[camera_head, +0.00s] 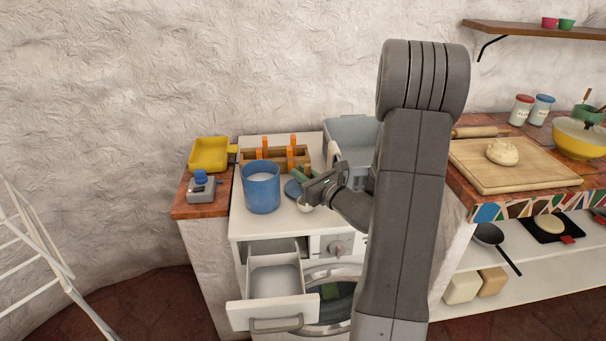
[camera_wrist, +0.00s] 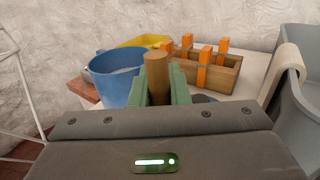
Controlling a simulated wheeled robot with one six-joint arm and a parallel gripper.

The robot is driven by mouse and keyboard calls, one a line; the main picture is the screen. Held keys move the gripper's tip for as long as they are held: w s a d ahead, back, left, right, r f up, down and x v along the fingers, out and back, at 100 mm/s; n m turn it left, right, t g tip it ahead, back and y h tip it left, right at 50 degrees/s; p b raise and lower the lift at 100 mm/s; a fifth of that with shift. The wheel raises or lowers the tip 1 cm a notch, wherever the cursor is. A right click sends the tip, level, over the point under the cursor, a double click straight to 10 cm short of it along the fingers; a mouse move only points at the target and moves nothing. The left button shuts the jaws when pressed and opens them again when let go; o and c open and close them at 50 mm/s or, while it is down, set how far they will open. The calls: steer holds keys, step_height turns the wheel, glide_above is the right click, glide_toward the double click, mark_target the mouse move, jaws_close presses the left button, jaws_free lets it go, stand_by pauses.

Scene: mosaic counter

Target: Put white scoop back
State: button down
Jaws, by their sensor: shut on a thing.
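My gripper (camera_head: 303,174) is above the white machine's top, right of the blue tub (camera_head: 262,190). In the wrist view its green fingers (camera_wrist: 158,88) are shut on an upright wooden handle (camera_wrist: 157,70). The white scoop (camera_head: 304,205) shows as a small pale bowl just below the gripper in the head view; its bowl is hidden in the wrist view. The blue tub holds white powder and stands open; it also shows in the wrist view (camera_wrist: 112,88), left of the fingers. A blue lid (camera_head: 292,188) lies between tub and gripper.
A wooden rack (camera_head: 262,157) with orange-handled pieces stands behind the tub. A yellow tray (camera_head: 208,154) and a grey device (camera_head: 203,190) are to the left. A grey bin (camera_head: 350,130) stands to the right. The machine's drawer (camera_head: 270,312) is pulled out in front.

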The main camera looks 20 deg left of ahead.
steer(key=c, duration=1.4)
jaws_free()
steer(key=b+v, duration=0.1)
steer(key=v, duration=1.1)
steer(key=shift+r, duration=0.1)
